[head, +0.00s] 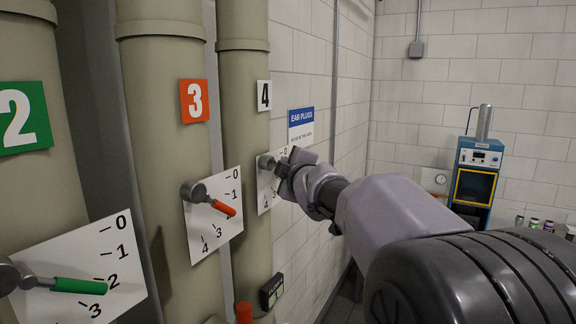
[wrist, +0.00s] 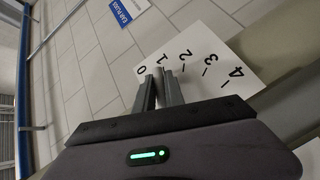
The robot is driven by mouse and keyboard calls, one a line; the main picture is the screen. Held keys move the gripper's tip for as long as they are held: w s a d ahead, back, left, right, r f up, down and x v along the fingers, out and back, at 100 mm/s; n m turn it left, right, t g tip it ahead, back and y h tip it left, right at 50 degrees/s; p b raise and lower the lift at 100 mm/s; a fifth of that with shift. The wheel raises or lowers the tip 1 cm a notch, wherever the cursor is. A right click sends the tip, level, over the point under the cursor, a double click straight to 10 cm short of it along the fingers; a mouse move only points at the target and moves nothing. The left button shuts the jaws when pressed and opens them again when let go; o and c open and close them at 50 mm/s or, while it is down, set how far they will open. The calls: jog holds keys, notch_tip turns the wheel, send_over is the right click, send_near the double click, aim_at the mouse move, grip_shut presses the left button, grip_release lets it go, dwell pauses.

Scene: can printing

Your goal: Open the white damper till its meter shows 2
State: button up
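The white damper is on the pipe marked with a white 4 tag (head: 263,95). Its white meter plate (head: 265,196) is partly covered by my gripper in the head view. Its grey pivot (head: 266,162) shows just left of my gripper (head: 284,168). The plate also shows in the wrist view (wrist: 225,62) with marks 0 to 4. There my two fingers (wrist: 160,76) stand close together with a narrow gap, their tips near the 0 and 1 marks. The handle is hidden, so I cannot read the setting or see whether the fingers hold it.
The orange damper lever (head: 223,208) on the pipe left of it points between 1 and 3. The green lever (head: 78,286) is further left, near 2. A blue ear-plugs sign (head: 301,125) is on the wall. A blue machine (head: 476,180) stands at the far right.

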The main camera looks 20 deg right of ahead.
jog(key=o, duration=0.4)
jog(key=shift+c, duration=0.2)
jog(key=s+a+r+p, duration=0.1)
jog(key=s+a+r, duration=0.1)
jog(key=s, duration=1.5)
jog(key=shift+a, duration=0.15)
jog(key=shift+f, duration=0.1)
jog(key=s+a+f+m+g+b, duration=0.2)
jog(key=s+f+m+b, duration=0.25)
jog(key=f+b, duration=0.9)
jog(key=s+a+f+m+g+b, duration=0.25)
jog(key=s+f+m+b, duration=0.4)
jog(key=f, duration=1.25)
jog(key=s+a+f+m+g+b, duration=0.2)
jog(key=s+f+g+b, duration=0.15)
jog(key=f+b, duration=1.1)
jog(key=s+a+f+m+g+y+b, duration=0.1)
jog(key=s+a+f+y+b, duration=0.1)
jog(key=f, duration=0.6)
jog(key=s+a+f+m+g+y+b, duration=0.1)
jog(key=s+a+f+m+y+b, duration=0.1)
jog(key=s+a+f+b, duration=0.2)
jog(key=s+a+f, duration=0.3)
jog(key=f, duration=0.2)
jog(key=shift+s+f+g+b, duration=0.15)
jog(key=shift+f+g+b, duration=0.15)
jog(key=shift+g, duration=0.1)
